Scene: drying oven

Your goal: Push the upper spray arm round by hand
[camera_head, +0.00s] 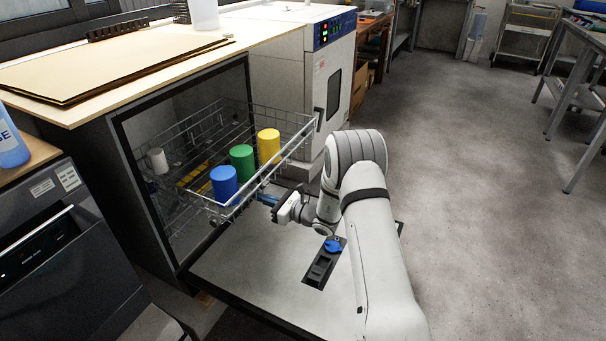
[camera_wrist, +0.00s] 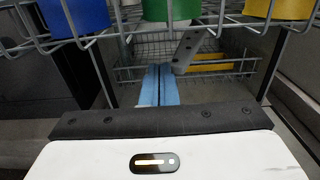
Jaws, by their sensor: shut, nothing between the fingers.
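The upper spray arm (camera_wrist: 187,50) is a grey bar with small dark holes, under the upper rack in the wrist view. It slants from upper right down to near my fingertips. My gripper (camera_wrist: 159,70) has its blue fingers together and empty, reaching in beneath the rack front. The fingertips are just left of the bar's near end; I cannot tell whether they touch it. In the head view my gripper (camera_head: 264,198) is at the front of the pulled-out upper rack (camera_head: 290,150), low beside the blue cup. I cannot make out the spray arm there.
Blue (camera_head: 224,184), green (camera_head: 242,162) and yellow (camera_head: 268,145) cups stand along the rack's front, with a white cup (camera_head: 158,161) farther in. The open door (camera_head: 255,265) lies below my arm. A lower rack (camera_wrist: 215,45) shows deeper inside.

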